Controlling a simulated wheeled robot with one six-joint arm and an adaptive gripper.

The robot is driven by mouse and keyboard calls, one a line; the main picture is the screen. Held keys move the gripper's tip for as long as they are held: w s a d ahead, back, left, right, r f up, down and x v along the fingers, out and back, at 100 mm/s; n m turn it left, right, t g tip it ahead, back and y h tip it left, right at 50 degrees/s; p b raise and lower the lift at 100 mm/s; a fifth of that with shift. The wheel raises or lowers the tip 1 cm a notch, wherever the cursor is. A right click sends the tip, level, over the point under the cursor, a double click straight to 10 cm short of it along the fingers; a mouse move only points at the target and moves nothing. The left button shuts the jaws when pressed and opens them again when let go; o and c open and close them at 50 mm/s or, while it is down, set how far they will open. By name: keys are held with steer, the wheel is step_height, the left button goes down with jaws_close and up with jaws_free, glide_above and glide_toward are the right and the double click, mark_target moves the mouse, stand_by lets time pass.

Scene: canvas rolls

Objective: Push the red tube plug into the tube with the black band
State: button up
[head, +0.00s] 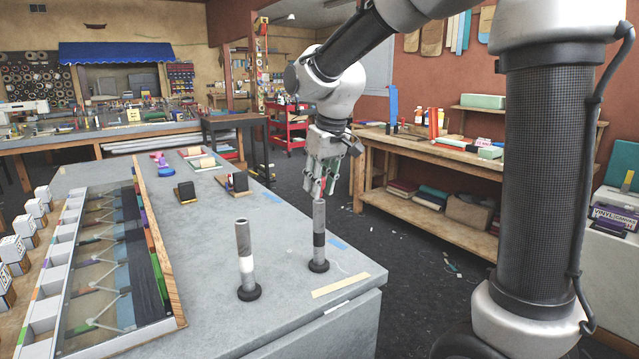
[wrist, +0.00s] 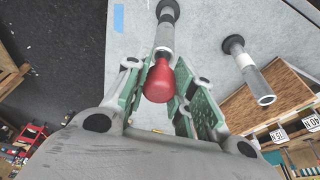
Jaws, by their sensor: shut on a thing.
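The tube with the black band (head: 319,218) stands upright on a dark round base near the table's right edge. It also shows in the wrist view (wrist: 164,38), beyond the plug. My gripper (head: 318,190) is right above this tube, pointing down. In the wrist view my gripper (wrist: 157,80) is shut on the red tube plug (wrist: 160,80), its rounded head between the green-padded fingers. The plug lines up with the tube and appears to meet its mouth; the plug hides the mouth, so I cannot tell how deep it sits.
A second tube with a white band (head: 246,262) stands to the left on the grey table (head: 200,290). A long divided tray (head: 172,290) lies further left. Small black blocks (head: 187,191) sit farther back. The table between tray and tubes is clear.

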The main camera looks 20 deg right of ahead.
steer(key=shift+f, duration=1)
steer(key=o, duration=0.9)
steer(key=shift+c, duration=0.2)
steer(key=v, duration=1.1)
steer(key=shift+s+r, duration=0.15)
steer(key=shift+r, duration=0.25)
steer(key=shift+d, duration=0.1)
